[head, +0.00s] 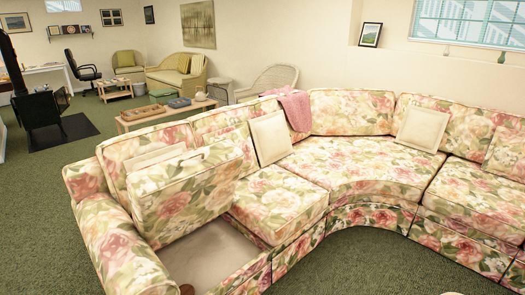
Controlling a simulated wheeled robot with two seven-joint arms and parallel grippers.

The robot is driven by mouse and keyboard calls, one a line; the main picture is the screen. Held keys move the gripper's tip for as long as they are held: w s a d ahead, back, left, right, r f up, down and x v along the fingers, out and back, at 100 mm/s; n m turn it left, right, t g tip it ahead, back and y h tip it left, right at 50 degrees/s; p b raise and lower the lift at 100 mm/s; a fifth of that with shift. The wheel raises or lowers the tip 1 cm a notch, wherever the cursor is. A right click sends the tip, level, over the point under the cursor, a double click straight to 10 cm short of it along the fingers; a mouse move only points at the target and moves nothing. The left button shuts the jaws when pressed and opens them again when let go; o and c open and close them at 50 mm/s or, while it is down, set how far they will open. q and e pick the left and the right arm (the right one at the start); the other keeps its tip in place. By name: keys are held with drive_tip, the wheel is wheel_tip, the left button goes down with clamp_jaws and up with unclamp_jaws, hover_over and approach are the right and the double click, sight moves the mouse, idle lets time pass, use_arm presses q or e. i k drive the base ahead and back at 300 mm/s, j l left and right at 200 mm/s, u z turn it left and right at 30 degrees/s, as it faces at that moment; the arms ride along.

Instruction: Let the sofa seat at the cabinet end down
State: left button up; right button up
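The floral sectional sofa (300,210) curves across the middle and right of the head view. At its left end, beside the rolled armrest (115,245), one seat (188,195) is raised and tilted up towards the backrest. A light cushion (160,157) is partly hidden behind the raised seat. The neighbouring seat (275,203) lies flat. I cannot make out a cabinet at this end. Neither of my grippers is in view.
Pale cushions (269,137) and a pink throw (295,108) rest on the sofa. Behind it stand a coffee table (165,114), wicker seats (177,74) and a black stove (40,107). Green carpet (345,262) lies clear in front of the sofa's curve.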

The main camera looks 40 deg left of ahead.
sight(170, 199)
drive_tip(key=u, duration=2)
